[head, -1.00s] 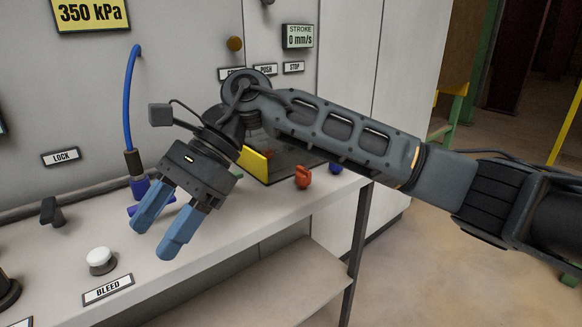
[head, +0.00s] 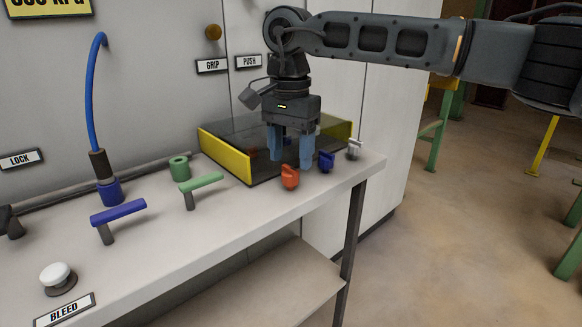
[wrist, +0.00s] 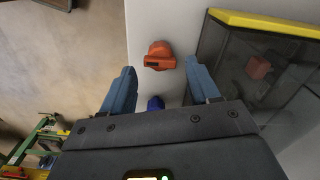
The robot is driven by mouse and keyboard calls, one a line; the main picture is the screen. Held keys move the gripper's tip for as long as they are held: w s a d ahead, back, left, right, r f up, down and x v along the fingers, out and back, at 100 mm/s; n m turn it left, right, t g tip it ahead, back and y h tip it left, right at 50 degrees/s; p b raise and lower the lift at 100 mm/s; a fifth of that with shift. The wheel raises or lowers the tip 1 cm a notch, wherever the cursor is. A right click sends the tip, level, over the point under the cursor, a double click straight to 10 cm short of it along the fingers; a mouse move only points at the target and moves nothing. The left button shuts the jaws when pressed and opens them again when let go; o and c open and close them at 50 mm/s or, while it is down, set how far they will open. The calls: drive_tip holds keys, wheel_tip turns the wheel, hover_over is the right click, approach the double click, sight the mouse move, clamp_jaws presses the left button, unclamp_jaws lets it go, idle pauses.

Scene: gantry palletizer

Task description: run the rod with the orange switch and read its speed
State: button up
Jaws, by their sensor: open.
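The orange switch (head: 289,177) is a small rotary knob on the bench top, near its front right edge. In the wrist view the orange switch (wrist: 159,56) lies ahead of and between my fingertips, untouched. My gripper (head: 292,163) is open, points down and is empty, just behind and above the switch. It also shows in the wrist view (wrist: 160,78). The rod cannot be made out for certain; a clear-sided box with yellow edges (head: 226,157) stands behind the switch. No speed readout shows in the current head view.
A blue switch (head: 326,161) and a grey one (head: 354,149) sit close to the right. To the left are a green lever (head: 201,184), a blue lever (head: 118,212), a blue hose (head: 90,95) and a white BLEED button (head: 57,277). GRIP (head: 212,66) and PUSH (head: 249,61) labels are on the panel.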

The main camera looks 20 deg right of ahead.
sight(290, 172)
drive_tip(key=shift+f, duration=1.8)
drive_tip(key=shift+a, duration=0.1)
drive_tip(key=c, duration=1)
drive_tip(key=shift+c, duration=0.2)
drive_tip(key=m, duration=0.5)
drive_tip(key=shift+m, duration=0.3)
drive_tip(key=m, duration=0.6)
drive_tip(key=shift+m, duration=0.3)
